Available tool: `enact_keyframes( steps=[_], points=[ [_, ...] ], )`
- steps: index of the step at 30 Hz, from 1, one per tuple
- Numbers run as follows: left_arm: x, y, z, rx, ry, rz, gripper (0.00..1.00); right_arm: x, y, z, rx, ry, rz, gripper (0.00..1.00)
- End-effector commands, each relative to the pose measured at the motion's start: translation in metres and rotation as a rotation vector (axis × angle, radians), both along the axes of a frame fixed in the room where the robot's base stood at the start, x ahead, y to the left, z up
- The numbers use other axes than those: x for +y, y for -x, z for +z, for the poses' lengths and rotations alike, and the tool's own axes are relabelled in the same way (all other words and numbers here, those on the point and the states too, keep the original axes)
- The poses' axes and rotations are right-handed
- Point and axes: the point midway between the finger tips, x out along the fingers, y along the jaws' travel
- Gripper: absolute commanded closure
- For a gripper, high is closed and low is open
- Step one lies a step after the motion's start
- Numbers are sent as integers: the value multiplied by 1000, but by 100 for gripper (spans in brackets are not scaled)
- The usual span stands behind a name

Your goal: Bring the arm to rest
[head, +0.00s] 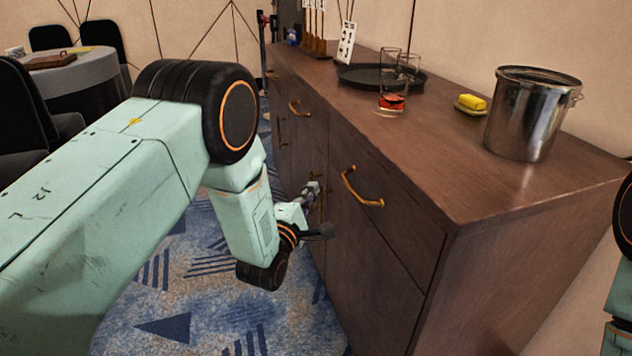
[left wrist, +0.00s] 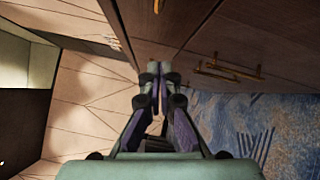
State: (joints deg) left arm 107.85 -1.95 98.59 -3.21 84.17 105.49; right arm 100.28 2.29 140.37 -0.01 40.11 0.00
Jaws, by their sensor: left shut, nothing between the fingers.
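My left arm comes in from the left in the head view. Its gripper (head: 311,190) is small in the picture and hangs beside the front of the brown wooden sideboard (head: 385,245), below the level of its top. In the left wrist view the two fingers of my left gripper (left wrist: 154,75) meet at their tips with nothing between them. I cannot tell from the pictures whether the gripper touches the sideboard. Part of my right arm shows at the right edge of the head view; its gripper is out of view.
On the sideboard stand a metal bucket (head: 526,115), a yellow block (head: 472,102) on a small dish, a glass (head: 392,85) with red liquid and a black tray (head: 357,77). Brass handles (head: 362,190) jut from its front. Blue carpet (head: 200,290) is clear below.

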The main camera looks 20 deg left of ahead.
Motion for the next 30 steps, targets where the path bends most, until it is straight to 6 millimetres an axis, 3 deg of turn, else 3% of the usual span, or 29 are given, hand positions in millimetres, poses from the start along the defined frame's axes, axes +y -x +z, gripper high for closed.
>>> enact_keyframes(
  steps=[3, 9, 21, 26, 30],
  points=[
    [1, 24, 0, 6, -1, -1, 100, 0, 0, 12, 0, 0, 0, 60],
    [3, 54, -3, 4, 0, 0, 100, 0, 0, 20, 0, 0, 0, 60],
    [5, 67, -6, 3, -67, 4, 100, 0, 0, 22, 0, 0, 0, 60],
    [7, 73, -35, 109, -349, 0, 100, 0, 0, 22, 0, 0, 0, 60],
    [11, 99, -77, 280, -652, -57, 100, 0, 0, 22, 0, 0, 0, 60]
  ],
)
